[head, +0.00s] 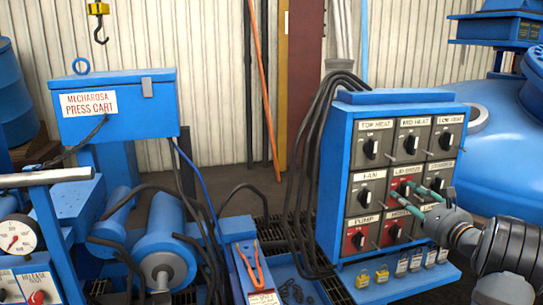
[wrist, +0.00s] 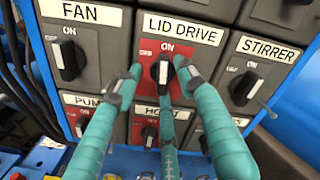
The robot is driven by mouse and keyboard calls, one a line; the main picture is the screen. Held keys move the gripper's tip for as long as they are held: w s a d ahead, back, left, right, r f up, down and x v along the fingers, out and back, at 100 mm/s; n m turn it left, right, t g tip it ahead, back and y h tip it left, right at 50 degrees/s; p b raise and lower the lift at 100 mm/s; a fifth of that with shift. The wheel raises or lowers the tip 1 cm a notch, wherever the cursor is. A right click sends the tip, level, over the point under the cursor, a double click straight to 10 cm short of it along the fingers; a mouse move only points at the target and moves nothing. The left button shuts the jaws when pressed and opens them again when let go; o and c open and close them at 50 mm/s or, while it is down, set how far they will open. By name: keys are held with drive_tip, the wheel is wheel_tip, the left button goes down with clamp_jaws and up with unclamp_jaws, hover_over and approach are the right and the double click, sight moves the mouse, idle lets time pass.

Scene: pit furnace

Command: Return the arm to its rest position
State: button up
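My gripper (head: 406,190) has teal fingers and is at the front of the blue control panel (head: 337,170), at the red LID DRIVE switch. In the wrist view my gripper (wrist: 160,78) is open. One fingertip is left of the black LID DRIVE knob (wrist: 162,70), one is right of it, and a third finger is below. The knob stands upright, toward the ON mark. I cannot tell whether the right fingertip touches it. My fingers partly cover the PUMP and HOIST plates below.
FAN (wrist: 68,60) and STIRRER (wrist: 243,87) switches flank the LID DRIVE one. Several padlocks (head: 381,275) line the panel's lower ledge. Black cables (head: 310,150) hang at its left. A blue press cart (head: 117,108) stands at left, a large blue vessel (head: 500,130) behind at right.

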drive_tip(key=shift+n, duration=1)
